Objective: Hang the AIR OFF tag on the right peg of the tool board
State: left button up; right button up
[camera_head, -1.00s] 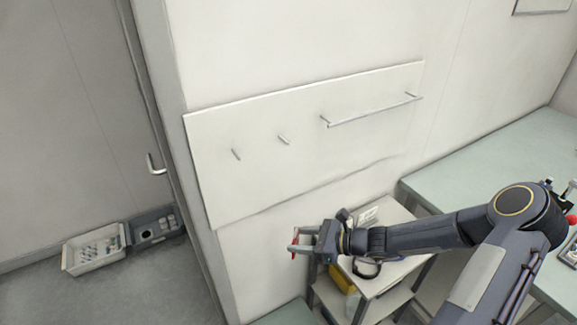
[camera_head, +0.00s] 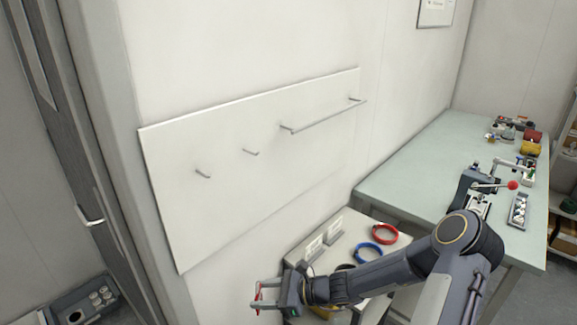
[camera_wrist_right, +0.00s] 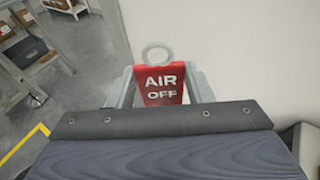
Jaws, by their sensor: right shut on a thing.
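The red AIR OFF tag (camera_wrist_right: 161,84) with a grey ring at its top is held in my right gripper; the right wrist view shows its lettering upright between the fingers. In the head view my right gripper (camera_head: 262,296) is shut on the tag (camera_head: 258,294), seen nearly edge-on. The white tool board (camera_head: 230,215) is on the wall, above and apart from the gripper. It has a left peg (camera_head: 203,174), a right peg (camera_head: 251,152) and a long rail (camera_head: 325,117). Both pegs are bare. My left gripper is not in view.
A green-topped bench (camera_head: 420,165) with a red-knobbed lever device (camera_head: 485,185) stands at right. Space before the board is clear.

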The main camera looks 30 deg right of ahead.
jog(key=s+d+r+m+t+h+p, duration=0.1)
jog(key=d+r+m+t+h+p, duration=0.25)
jog(key=r, duration=1.45)
jog(key=s+d+r+m+t+h+p, duration=0.1)
jog(key=d+r+m+t+h+p, duration=0.2)
jog(key=r, duration=1.5)
jog(key=shift+n+g+h, duration=0.65)
jog(key=shift+a+r+x, duration=0.1)
jog(key=shift+r+x, duration=0.15)
jog(key=shift+x, duration=1)
jog(key=shift+a+r+x, duration=0.1)
jog(key=shift+r+x, duration=0.1)
jog(key=shift+x, duration=1.1)
jog(key=shift+a+r+x, duration=0.1)
jog(key=shift+r+x, duration=0.15)
jog(key=shift+x, duration=1)
jog(key=shift+w+a+f+b, duration=0.15)
jog(key=shift+w+f+b, duration=0.35)
jog(key=shift+w+b, duration=0.3)
jog(key=o, duration=1)
jog(key=shift+s+r, duration=0.1)
